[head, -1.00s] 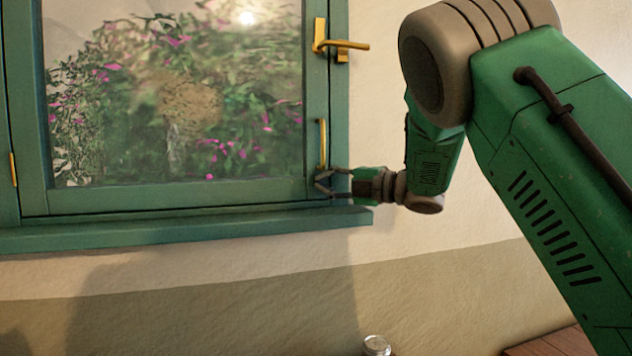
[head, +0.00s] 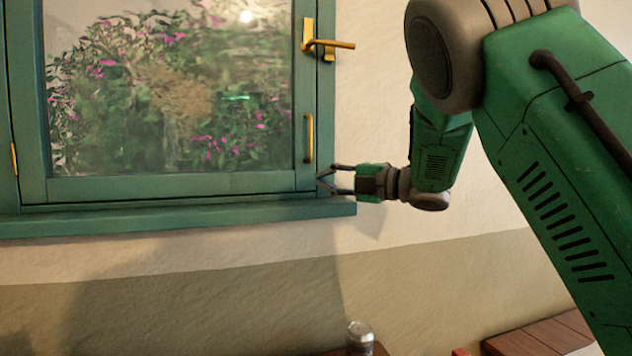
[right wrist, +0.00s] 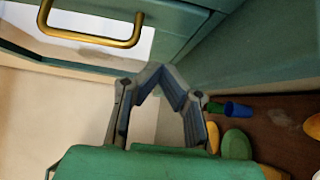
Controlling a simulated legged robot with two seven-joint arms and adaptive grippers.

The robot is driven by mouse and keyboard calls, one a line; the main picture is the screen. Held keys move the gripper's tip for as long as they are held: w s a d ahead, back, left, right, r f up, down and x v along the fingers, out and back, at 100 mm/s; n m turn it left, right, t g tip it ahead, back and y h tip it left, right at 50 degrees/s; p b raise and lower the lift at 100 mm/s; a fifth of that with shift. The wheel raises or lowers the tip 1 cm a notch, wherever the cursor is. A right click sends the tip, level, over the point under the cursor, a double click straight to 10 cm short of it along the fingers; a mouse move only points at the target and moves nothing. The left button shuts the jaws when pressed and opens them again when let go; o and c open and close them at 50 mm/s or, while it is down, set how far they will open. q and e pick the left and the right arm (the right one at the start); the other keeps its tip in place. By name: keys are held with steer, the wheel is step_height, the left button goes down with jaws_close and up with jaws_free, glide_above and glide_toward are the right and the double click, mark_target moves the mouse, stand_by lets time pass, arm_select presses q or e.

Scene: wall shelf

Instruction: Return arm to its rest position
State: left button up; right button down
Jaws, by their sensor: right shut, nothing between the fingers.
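My right arm (head: 555,140) comes in from the right in the head view. My right gripper (head: 322,179) is shut and empty, with its fingertips beside the lower right corner of the green window frame (head: 170,184). In the right wrist view the fingertips (right wrist: 156,72) come together with nothing between them. The gold pull handle (head: 308,138) is up and left of the fingertips, apart from them; it also shows in the right wrist view (right wrist: 95,35). The gold lever latch (head: 328,43) above it points right. My left gripper is in neither view.
The window sill (head: 180,219) juts out just below my right gripper. A metal-topped can (head: 360,337) and a wooden surface (head: 545,338) are lower down.

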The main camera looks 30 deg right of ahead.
steer(key=v, duration=0.7)
steer(key=shift+w+b, duration=0.15)
steer(key=shift+b, duration=0.3)
